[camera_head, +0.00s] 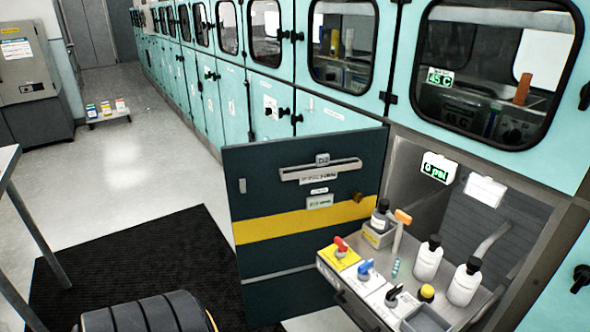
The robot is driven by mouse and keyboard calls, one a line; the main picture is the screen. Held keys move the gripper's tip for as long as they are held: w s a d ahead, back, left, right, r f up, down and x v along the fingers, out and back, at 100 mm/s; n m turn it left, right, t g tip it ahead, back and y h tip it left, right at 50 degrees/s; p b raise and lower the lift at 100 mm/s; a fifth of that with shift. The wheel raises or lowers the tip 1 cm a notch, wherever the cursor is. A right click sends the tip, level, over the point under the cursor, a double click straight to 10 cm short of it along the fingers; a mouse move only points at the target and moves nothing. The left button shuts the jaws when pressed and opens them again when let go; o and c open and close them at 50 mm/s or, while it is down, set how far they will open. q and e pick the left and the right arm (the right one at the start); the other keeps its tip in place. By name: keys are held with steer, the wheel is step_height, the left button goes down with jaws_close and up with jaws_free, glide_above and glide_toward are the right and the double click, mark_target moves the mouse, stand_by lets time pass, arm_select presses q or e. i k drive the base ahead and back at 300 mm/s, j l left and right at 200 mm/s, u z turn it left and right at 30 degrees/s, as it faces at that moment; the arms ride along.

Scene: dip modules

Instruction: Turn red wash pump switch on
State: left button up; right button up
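The red wash pump switch (341,246) is a red knob on a yellow plate, at the left end of a row on a pulled-out grey shelf. A blue knob (365,269) and a black knob (394,293) sit beside it on white plates. Its exact turn angle is too small to tell. A green display (438,168) behind the shelf reads 0 psi. Neither of my grippers is in view.
An open dark door with a yellow stripe (290,222) stands left of the shelf. White bottles (427,260), an orange-headed tool (402,216) and a yellow-capped item (427,292) crowd the shelf. A black mat (110,260) lies on the floor at left.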

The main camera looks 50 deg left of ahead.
mark_target(342, 246)
steer(key=u, duration=1.35)
